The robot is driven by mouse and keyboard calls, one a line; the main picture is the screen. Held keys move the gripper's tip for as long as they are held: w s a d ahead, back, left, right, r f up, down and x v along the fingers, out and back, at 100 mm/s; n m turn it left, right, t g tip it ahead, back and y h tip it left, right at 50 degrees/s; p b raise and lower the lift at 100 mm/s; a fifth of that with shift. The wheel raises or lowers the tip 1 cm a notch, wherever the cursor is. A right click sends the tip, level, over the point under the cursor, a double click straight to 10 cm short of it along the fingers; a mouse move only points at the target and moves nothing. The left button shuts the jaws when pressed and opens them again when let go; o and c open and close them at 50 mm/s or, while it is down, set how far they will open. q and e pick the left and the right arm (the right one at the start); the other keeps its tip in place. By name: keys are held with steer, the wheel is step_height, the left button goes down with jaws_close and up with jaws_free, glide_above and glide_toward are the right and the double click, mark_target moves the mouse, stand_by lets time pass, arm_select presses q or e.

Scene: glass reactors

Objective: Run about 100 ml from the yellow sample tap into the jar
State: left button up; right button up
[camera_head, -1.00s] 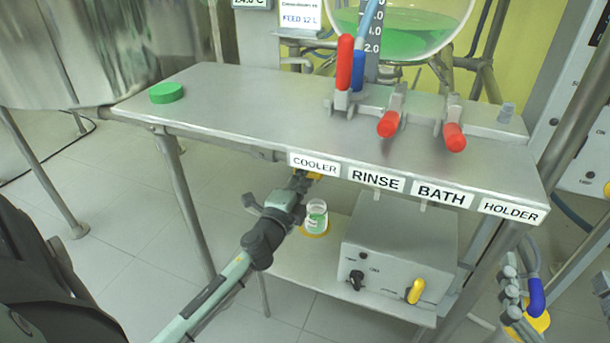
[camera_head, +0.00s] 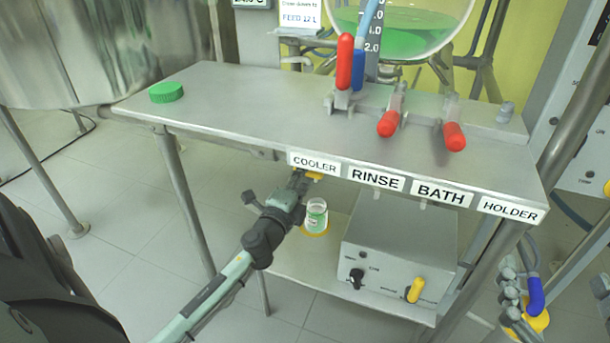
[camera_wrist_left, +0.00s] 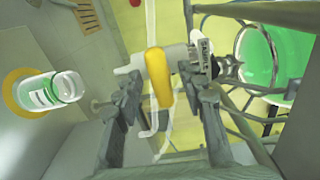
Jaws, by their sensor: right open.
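The glass jar (camera_head: 316,216) stands upright in a yellow ring on the lower shelf. Green shows in its glass, and it also shows at the left of the left wrist view (camera_wrist_left: 48,92). The yellow tap handle (camera_wrist_left: 157,79) lies between the fingers of my left gripper (camera_wrist_left: 165,88), which look apart with gaps beside the handle. In the head view, my left gripper (camera_head: 299,182) is under the COOLER label, and the tap is mostly hidden.
The metal bench (camera_head: 240,105) overhangs the jar. A grey control box (camera_head: 395,250) stands right of the jar. A tank of green liquid (camera_wrist_left: 260,62) shows in the left wrist view.

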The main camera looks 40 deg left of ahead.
arm_select(q)
steer(key=v, duration=1.2)
stand_by(0.5)
